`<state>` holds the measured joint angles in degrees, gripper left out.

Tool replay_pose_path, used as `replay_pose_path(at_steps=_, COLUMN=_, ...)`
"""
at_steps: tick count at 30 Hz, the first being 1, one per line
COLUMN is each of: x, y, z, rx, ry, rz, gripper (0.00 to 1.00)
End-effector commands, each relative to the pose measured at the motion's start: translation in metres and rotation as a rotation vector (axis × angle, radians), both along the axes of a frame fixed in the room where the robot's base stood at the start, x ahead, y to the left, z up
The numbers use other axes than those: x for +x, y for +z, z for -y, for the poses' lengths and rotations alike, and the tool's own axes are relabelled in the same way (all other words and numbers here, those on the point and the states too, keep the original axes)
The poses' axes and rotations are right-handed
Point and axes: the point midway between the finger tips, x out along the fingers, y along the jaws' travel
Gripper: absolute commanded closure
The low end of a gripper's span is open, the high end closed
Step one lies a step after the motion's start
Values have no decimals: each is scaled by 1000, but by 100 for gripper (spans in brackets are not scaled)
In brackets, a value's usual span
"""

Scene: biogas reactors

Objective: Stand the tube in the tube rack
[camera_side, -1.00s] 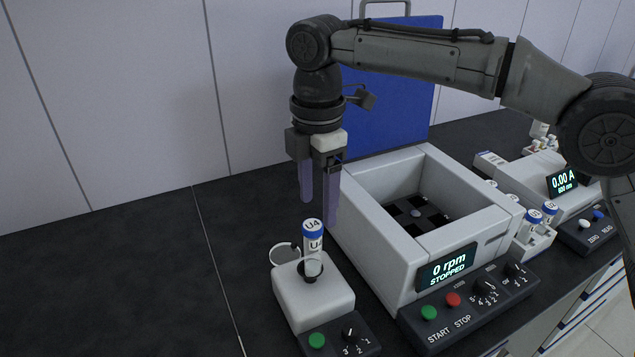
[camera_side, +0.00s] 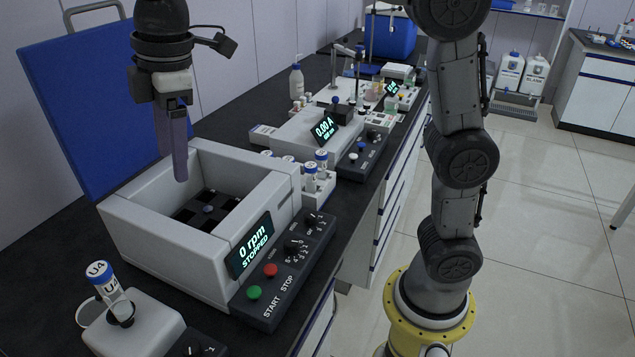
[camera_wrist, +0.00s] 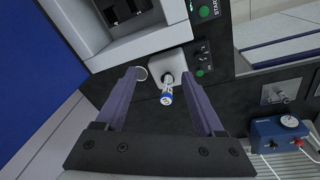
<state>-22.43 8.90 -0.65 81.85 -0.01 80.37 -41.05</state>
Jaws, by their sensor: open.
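The tube (camera_side: 108,286), clear with a blue-ringed white cap marked U4, stands slightly tilted in the cup of a small white mixer (camera_side: 140,325) at the lower left. The tube rack (camera_side: 318,184), white, is right of the large box-shaped machine and holds several blue-capped tubes. My gripper (camera_side: 176,158) is open and empty, pointing down, above and apart from the tube; its fingers overlap in the side view. In the wrist view, the tube (camera_wrist: 167,92) shows cap-first between the spread purple fingers of my gripper (camera_wrist: 158,72), farther off beyond their tips.
The open-topped machine (camera_side: 165,250) reads 0 rpm, STOPPED, with a control panel (camera_side: 285,270) in front. A blue board (camera_side: 80,100) stands behind it. A meter (camera_side: 300,130) reading 0.00 A and more bench items lie beyond the rack. A ring (camera_side: 90,312) sits beside the mixer.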

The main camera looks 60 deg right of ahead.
Motion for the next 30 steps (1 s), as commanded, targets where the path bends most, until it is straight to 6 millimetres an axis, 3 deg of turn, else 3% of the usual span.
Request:
replay_pose_path(at_steps=1, x=-17, y=4, z=22, rx=19, ry=-88, rz=23, gripper=30)
replay_pose_path(at_steps=3, x=-38, y=3, z=46, rx=46, ry=-204, rz=50, gripper=30)
replay_pose_path(at_steps=9, x=-105, y=-15, z=103, rx=130, ry=-536, rz=132, gripper=30)
replay_pose_path(at_steps=15, x=-170, y=-56, z=140, rx=221, ry=-841, rz=210, gripper=30)
replay_pose_path(at_steps=18, x=-193, y=-76, z=149, rx=258, ry=-953, rz=240, gripper=30)
replay_pose_path(at_steps=21, x=-207, y=-91, z=154, rx=282, ry=-1025, rz=259, gripper=30)
replay_pose_path(at_steps=23, x=-212, y=-96, z=156, rx=291, ry=-1051, rz=265, gripper=23)
replay_pose_path(at_steps=30, x=-216, y=-101, z=157, rx=298, ry=-1071, rz=269, gripper=23)
